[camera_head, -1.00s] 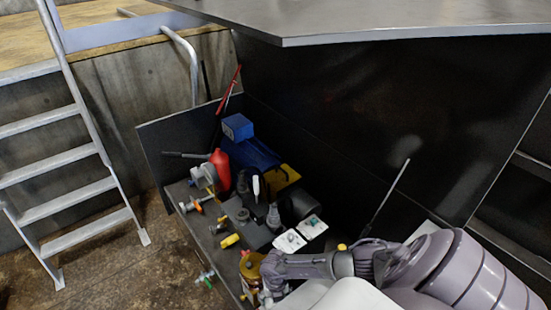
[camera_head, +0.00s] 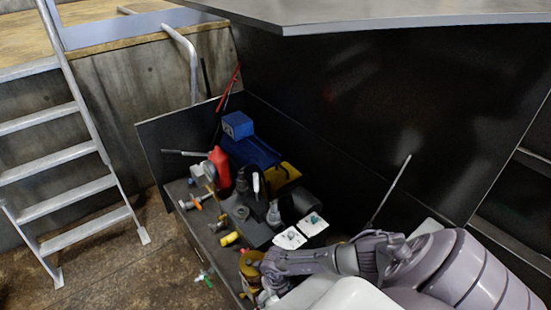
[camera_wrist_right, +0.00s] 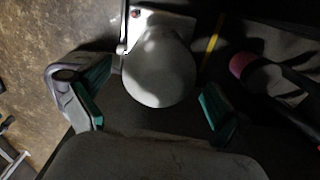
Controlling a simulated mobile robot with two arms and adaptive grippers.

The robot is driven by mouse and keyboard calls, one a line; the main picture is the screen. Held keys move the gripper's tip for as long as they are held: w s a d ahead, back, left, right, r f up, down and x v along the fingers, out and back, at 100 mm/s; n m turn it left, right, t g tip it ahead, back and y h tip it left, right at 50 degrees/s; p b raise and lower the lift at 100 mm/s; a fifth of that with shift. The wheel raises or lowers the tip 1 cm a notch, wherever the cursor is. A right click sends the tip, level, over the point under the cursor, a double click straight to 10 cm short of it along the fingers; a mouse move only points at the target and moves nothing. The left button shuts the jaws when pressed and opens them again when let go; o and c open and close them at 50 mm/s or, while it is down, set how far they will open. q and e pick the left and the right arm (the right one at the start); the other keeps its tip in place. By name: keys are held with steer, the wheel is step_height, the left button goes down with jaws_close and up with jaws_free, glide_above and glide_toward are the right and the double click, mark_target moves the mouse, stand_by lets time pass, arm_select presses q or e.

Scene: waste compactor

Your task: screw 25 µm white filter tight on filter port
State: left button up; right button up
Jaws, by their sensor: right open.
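In the right wrist view a white, round, dome-shaped body (camera_wrist_right: 160,68), which looks like the white filter, lies between the two green-padded fingers of my right gripper (camera_wrist_right: 155,102). The gripper is open, and a dark gap shows on the right between the filter and the pad. Any micron marking is too dark to read. The filter port is not clearly seen; the filter hides what lies behind it. In the head view my right gripper (camera_head: 270,275) is low at the front end of the dark bench. My left gripper is not in view.
A brass-coloured cylinder (camera_head: 251,264) stands close beside my right gripper. The dark bench also holds two white cards (camera_head: 301,232), a red bottle (camera_head: 221,170), a blue box (camera_head: 238,125) and several tools. A thin rod (camera_head: 390,190) rises behind my arm. A ladder (camera_head: 65,160) stands left.

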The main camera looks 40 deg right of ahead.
steer(key=n+b, duration=0.6)
steer(key=n, duration=1)
steer(key=shift+n, duration=0.4)
steer(key=c, duration=1.2)
steer(key=shift+a+r+m+p, duration=0.15)
steer(key=shift+m+p, duration=0.5)
steer(key=shift+m, duration=0.45)
steer(key=m, duration=0.2)
steer(key=shift+m+p, duration=0.3)
steer(key=shift+p, duration=0.1)
